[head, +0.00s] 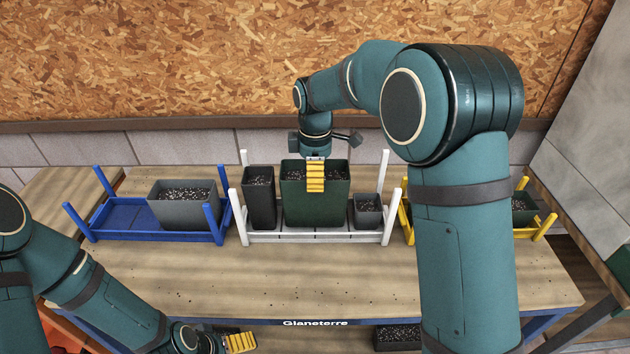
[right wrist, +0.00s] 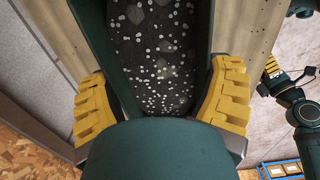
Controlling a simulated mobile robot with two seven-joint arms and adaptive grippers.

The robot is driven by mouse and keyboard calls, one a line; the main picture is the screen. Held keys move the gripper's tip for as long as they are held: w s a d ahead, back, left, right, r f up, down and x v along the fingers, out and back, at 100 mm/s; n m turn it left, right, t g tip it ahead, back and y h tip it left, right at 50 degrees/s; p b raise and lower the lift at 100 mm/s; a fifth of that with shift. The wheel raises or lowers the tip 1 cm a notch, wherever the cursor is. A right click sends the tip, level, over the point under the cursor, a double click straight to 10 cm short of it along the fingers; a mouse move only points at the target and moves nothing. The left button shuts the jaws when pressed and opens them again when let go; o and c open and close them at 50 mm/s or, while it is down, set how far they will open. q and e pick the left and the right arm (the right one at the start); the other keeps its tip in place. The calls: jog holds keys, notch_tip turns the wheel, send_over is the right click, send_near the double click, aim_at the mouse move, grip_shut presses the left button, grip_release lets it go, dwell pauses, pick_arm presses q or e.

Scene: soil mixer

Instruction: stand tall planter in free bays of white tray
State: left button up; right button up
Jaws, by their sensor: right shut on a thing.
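A large dark green planter (head: 300,205) filled with speckled soil is between the tall narrow dark planter (head: 260,205) and the small grey pot (head: 367,210) in the white tray (head: 257,239). It is upright, its base just behind the front rail; I cannot tell if it bears fully on the tray floor. My right gripper (head: 316,176) comes down from above and is shut on the green planter. In the right wrist view the yellow fingers (right wrist: 165,105) lie on its two opposite walls, with soil (right wrist: 155,60) between. My left gripper (head: 240,343) is low at the front edge, partly cut off.
A blue tray (head: 128,215) at left holds a grey planter (head: 183,211) and has bare floor on its left. A yellow tray (head: 536,229) at right, partly behind my arm, holds a dark pot (head: 522,208). The front of the wooden table (head: 290,280) is clear. Another pot (head: 398,336) sits below the edge.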

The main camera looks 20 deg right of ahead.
jog(key=shift+f, duration=0.85)
jog(key=o, duration=1.1)
jog(key=shift+r, duration=0.1)
jog(key=shift+r+p, duration=1.9)
jog(key=shift+r, duration=0.35)
notch_tip(320, 180, up, 12)
